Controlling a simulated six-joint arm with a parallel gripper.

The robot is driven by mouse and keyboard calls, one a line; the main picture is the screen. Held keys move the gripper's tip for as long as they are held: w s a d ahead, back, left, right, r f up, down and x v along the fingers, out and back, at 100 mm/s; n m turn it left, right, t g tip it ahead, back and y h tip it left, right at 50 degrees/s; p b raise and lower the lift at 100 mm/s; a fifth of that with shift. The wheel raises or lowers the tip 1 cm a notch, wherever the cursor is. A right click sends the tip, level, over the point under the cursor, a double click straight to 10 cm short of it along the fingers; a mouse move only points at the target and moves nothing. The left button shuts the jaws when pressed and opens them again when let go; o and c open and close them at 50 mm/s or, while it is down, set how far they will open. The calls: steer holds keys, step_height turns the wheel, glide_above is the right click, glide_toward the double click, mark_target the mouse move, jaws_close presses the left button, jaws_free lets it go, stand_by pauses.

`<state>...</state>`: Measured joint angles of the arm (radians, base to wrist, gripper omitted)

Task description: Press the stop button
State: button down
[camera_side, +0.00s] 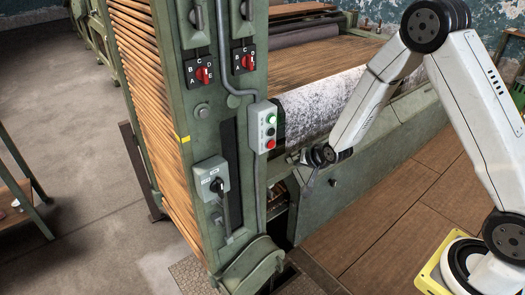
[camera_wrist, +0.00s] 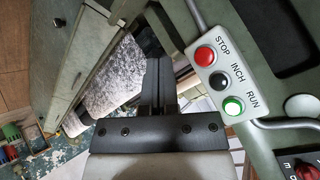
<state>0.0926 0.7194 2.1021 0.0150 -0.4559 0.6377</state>
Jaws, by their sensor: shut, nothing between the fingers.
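The stop button is red and round (camera_side: 271,143), at the bottom of a pale control box (camera_side: 256,131) on the green machine post. In the wrist view the red button (camera_wrist: 205,56) sits under the word STOP, above a black INCH button (camera_wrist: 219,81) and a green RUN button (camera_wrist: 233,105). My gripper (camera_side: 296,161) is to the right of the box in the side view, apart from it. In the wrist view its dark fingers (camera_wrist: 158,65) are together and empty, left of the red button, with a visible gap.
A grey conduit (camera_side: 258,190) runs along the post by the box. Two red rotary switches (camera_side: 203,74) and a grey lever switch (camera_side: 213,182) are on the same post. A speckled roller (camera_side: 318,101) lies behind my gripper. Wooden floor (camera_side: 400,205) is clear at right.

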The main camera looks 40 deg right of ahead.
mark_target(273, 147)
steer(key=shift+w, duration=0.2)
steer(key=w, duration=0.8)
steer(key=shift+w, duration=1.15)
stand_by(3.4)
steer(key=shift+s, duration=0.9)
steer(key=shift+s, duration=0.1)
steer(key=shift+s, duration=2.45)
